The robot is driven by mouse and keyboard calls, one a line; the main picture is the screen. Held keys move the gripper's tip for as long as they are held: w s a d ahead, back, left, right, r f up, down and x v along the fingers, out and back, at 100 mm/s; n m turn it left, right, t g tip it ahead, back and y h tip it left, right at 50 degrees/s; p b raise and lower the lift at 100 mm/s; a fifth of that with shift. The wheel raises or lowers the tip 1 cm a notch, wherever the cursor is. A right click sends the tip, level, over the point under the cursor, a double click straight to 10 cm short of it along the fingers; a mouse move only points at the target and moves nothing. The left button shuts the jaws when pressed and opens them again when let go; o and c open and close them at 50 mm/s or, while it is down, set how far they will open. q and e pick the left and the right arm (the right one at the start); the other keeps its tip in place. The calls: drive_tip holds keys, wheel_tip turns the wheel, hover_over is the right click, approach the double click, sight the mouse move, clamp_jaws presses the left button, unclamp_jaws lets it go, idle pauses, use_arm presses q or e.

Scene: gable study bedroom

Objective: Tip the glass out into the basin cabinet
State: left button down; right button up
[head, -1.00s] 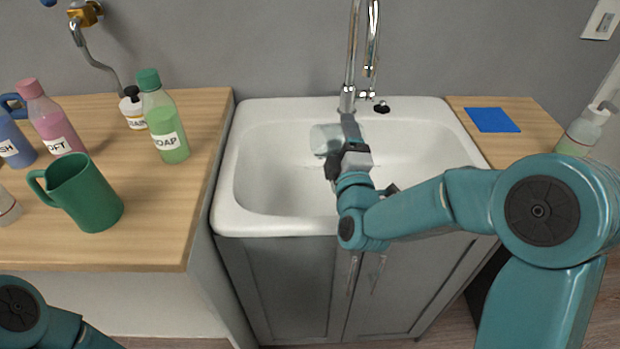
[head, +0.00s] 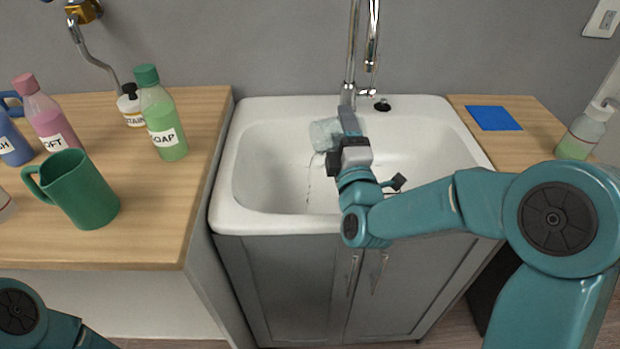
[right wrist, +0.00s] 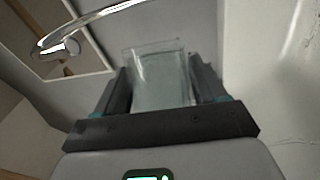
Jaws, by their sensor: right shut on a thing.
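The clear glass (head: 324,134) is tipped well over on its side above the white basin, its mouth toward the left. A thin stream of liquid falls from it into the bowl of the basin cabinet (head: 270,228). My right gripper (head: 343,130) is shut on the glass, over the back middle of the basin. In the right wrist view the glass (right wrist: 160,78) sits between the two fingers (right wrist: 160,90). My left gripper is out of the picture; only part of the left arm shows at the lower left.
The chrome tap (head: 350,60) rises close behind my right gripper. The left counter (head: 150,225) holds a green jug (head: 78,190), a green soap bottle (head: 163,125) and other bottles. The right counter has a blue cloth (head: 493,118) and a pump bottle (head: 585,132).

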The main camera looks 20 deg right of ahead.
sight(328, 135)
drive_tip(key=shift+r+n, duration=0.15)
drive_tip(key=shift+n, duration=0.15)
drive_tip(key=shift+a+r+n+t+y+b, duration=0.15)
drive_tip(key=shift+a+n+t+y+b, duration=0.1)
drive_tip(key=shift+n+b, duration=0.45)
drive_tip(key=shift+a+r+n+t+y+b, duration=0.15)
drive_tip(key=shift+n+t+y+b, duration=0.1)
drive_tip(key=shift+n+b, duration=0.4)
drive_tip(key=n+b, duration=0.1)
drive_tip(key=a+r+n+t+y+b, duration=0.1)
drive_tip(key=n, duration=0.1)
drive_tip(key=shift+s, duration=0.15)
drive_tip(key=shift+s+a+r+n+y+b, duration=0.15)
drive_tip(key=shift+a+n+y+b, duration=0.25)
drive_tip(key=shift+n+y+b, duration=0.55)
drive_tip(key=shift+a+r+n+y+b, duration=0.25)
drive_tip(key=shift+a+n+y+b, duration=0.2)
drive_tip(key=shift+n, duration=0.9)
drive_tip(key=shift+s+a+r+n+y+b, duration=0.1)
drive_tip(key=shift+a+r+n+y+b, duration=0.15)
drive_tip(key=shift+n+y+b, duration=0.7)
drive_tip(key=shift+a+n, duration=0.25)
drive_tip(key=shift+n, duration=0.45)
drive_tip(key=shift+b, duration=0.4)
